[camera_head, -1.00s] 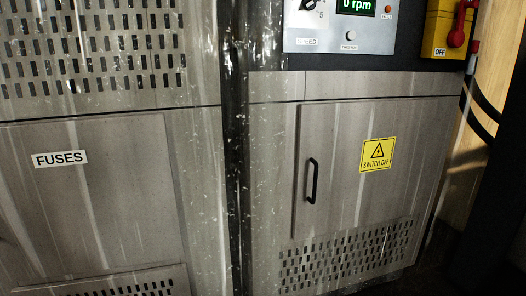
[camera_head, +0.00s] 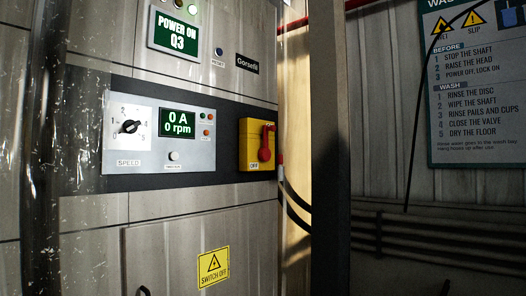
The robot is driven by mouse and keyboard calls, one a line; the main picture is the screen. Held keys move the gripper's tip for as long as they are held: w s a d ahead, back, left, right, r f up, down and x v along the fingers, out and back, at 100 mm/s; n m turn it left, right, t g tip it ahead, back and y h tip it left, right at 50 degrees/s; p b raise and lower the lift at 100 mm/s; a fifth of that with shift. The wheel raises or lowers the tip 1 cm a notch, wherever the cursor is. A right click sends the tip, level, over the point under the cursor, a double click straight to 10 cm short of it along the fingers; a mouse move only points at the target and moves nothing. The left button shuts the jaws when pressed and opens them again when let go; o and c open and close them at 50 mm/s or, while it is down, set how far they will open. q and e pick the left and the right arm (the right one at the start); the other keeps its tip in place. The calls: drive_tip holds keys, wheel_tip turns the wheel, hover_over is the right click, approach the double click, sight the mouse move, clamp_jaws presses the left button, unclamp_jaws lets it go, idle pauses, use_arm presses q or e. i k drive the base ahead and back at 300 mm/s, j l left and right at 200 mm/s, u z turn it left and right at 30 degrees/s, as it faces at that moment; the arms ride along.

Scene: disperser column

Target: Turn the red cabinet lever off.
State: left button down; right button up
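The red cabinet lever (camera_head: 267,143) is on a yellow switch box (camera_head: 250,146) on the right side of the grey cabinet front. The lever's handle stands roughly upright, with its rounded top to the right of the box's middle. An "OFF" label (camera_head: 253,165) sits at the lower part of the box. The display above the lever reads "POWER ON Q3" (camera_head: 177,33). Neither of my grippers shows in this view.
A control panel (camera_head: 158,133) with a speed knob (camera_head: 130,127) and a display reading 0 A, 0 rpm (camera_head: 177,123) is left of the switch box. A dark post (camera_head: 330,150) stands to its right. A wash instruction sign (camera_head: 475,90) hangs on the right wall.

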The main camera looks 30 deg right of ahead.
sight(264, 153)
drive_tip(key=l+z, duration=0.35)
drive_tip(key=i+l+z, duration=0.1)
drive_tip(key=l+z, duration=0.25)
drive_tip(key=i+l+z, duration=0.1)
drive_tip(key=z, duration=0.25)
drive_tip(key=l, duration=0.1)
